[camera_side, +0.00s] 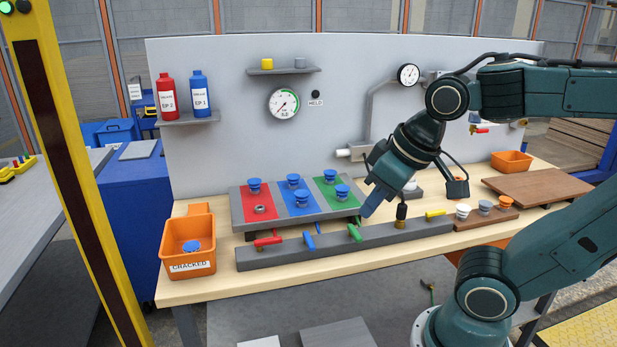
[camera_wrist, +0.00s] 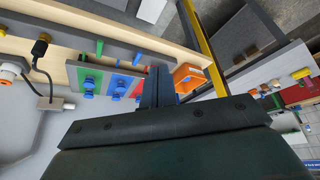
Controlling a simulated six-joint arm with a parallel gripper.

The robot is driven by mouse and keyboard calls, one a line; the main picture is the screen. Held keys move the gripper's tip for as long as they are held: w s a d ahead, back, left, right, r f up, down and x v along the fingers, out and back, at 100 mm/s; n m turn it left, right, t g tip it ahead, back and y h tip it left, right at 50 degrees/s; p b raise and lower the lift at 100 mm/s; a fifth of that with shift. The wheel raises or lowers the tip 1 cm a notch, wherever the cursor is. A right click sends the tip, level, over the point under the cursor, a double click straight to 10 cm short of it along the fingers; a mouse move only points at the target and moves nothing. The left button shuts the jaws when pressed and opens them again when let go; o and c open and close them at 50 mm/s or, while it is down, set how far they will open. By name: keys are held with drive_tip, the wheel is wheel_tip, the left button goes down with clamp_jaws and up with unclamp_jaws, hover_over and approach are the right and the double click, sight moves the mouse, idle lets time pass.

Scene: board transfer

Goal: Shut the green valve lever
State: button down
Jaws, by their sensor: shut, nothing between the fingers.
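The green valve lever (camera_side: 355,233) sits on the long grey bar in front of the coloured board, angled across the bar toward the front. A green lever (camera_wrist: 100,47) also shows in the wrist view, up and left of my fingers. My gripper (camera_side: 366,212) is shut and empty. It points down, just above and slightly right of the green lever in the side view; whether it touches the lever cannot be told. In the wrist view my gripper (camera_wrist: 159,70) shows as two closed fingers, with their tips over the bar area.
A red lever (camera_side: 267,241) lies along the bar; a blue lever (camera_side: 309,240) stands between it and the green one. The board (camera_side: 240,215) with blue knobs is behind. An orange bin (camera_side: 188,245) stands left.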

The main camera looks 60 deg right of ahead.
sight(355, 233)
drive_tip(key=w+d+f+m+g+h, duration=0.3)
drive_tip(key=w+f+m, duration=0.1)
drive_tip(key=w+f, duration=0.2)
drive_tip(key=w+d+f+m+g+h, duration=0.3)
drive_tip(key=w+d+f+m+h, duration=0.1)
drive_tip(key=w, duration=0.4)
drive_tip(key=shift+w+f+m, duration=0.15)
drive_tip(key=shift+f+m, duration=0.45)
drive_tip(key=shift+f, duration=0.5)
drive_tip(key=shift+d, duration=0.1)
drive_tip(key=shift+d+f, duration=0.1)
drive_tip(key=shift+f, duration=0.05)
drive_tip(key=x, duration=0.9)
drive_tip(key=shift+d+f, duration=0.1)
drive_tip(key=shift+s+d+f, duration=0.15)
drive_tip(key=shift+s+d, duration=0.85)
drive_tip(key=shift+d, duration=0.05)
drive_tip(key=shift+s+d, duration=0.45)
drive_tip(key=shift+d, duration=0.05)
